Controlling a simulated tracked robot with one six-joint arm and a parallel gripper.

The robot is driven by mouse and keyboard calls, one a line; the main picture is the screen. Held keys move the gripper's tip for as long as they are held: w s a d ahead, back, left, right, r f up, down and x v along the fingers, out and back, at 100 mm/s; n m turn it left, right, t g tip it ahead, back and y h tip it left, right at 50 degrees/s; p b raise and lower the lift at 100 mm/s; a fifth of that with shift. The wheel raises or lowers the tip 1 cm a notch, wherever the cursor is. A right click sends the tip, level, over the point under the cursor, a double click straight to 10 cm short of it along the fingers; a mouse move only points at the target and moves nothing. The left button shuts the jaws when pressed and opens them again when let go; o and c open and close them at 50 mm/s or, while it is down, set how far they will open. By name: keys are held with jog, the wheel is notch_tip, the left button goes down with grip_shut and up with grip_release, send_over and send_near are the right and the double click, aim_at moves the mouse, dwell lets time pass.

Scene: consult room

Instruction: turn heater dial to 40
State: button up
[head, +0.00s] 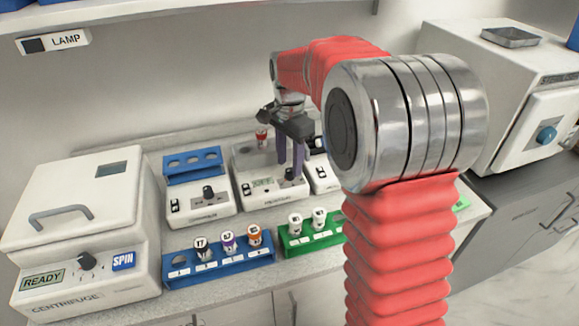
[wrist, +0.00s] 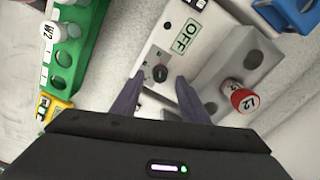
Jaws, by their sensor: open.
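The heater (head: 262,197) is a white box in the middle of the bench, with wells on its top. In the wrist view its display (wrist: 186,36) reads OFF. Its black dial (wrist: 160,73) has a small red mark; the dial also shows in the head view (head: 289,175). My gripper (wrist: 160,78) is open, with one purple finger on each side of the dial. I cannot tell whether the fingers touch it. In the head view my gripper (head: 291,172) points down at the heater's front. The dial's scale is too small to read.
A red-capped tube (wrist: 243,99) stands in a heater well. A similar white box (head: 200,207) with a dial is left of the heater. A blue tube rack (head: 218,264) and a green rack (head: 311,243) stand in front. A centrifuge (head: 75,220) is at left.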

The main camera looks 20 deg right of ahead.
aim_at(290, 173)
jog(key=shift+f, duration=1.25)
jog(key=shift+c, duration=0.2)
grip_shut()
jog(key=shift+n, duration=0.4)
jog(key=n, duration=1.1)
jog(key=shift+r, duration=0.1)
